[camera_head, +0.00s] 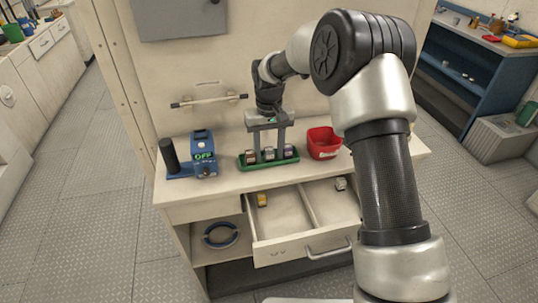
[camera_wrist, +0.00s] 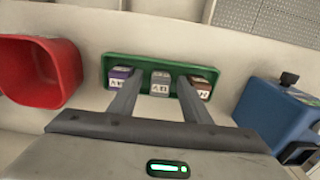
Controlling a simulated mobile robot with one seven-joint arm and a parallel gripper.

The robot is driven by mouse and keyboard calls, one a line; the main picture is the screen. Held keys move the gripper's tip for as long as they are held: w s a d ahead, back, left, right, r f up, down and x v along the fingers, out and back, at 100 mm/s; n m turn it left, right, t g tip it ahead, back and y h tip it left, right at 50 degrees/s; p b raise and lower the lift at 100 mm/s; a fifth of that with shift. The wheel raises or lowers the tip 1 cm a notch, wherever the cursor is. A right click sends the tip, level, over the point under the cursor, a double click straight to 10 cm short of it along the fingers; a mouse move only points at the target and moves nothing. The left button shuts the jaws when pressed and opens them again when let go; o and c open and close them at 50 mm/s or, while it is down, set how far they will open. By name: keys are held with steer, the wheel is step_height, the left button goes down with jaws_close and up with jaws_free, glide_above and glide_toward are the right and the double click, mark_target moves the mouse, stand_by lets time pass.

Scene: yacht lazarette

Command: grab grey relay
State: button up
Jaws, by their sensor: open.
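The grey relay (camera_wrist: 160,83) sits in the middle of a green tray (camera_wrist: 146,64), between a purple-topped relay (camera_wrist: 119,76) on its left and a brown-topped relay (camera_wrist: 201,86) on its right in the wrist view. The tray also shows on the counter in the head view (camera_head: 246,166). My gripper (camera_wrist: 162,100) is open above the tray, pointing down. Its two fingers stand on either side of the grey relay in the wrist view, partly covering the outer relays. Whether the fingertips touch any relay cannot be told.
A red bin (camera_head: 323,143) stands right of the tray, and a blue device reading OFF (camera_head: 203,157) stands left. Below, an open drawer (camera_head: 305,243) holds a yellow block (camera_head: 262,200) and a small grey block (camera_head: 341,184). A wall rail (camera_head: 208,100) is behind.

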jaws_close()
steer(key=shift+r, duration=0.15)
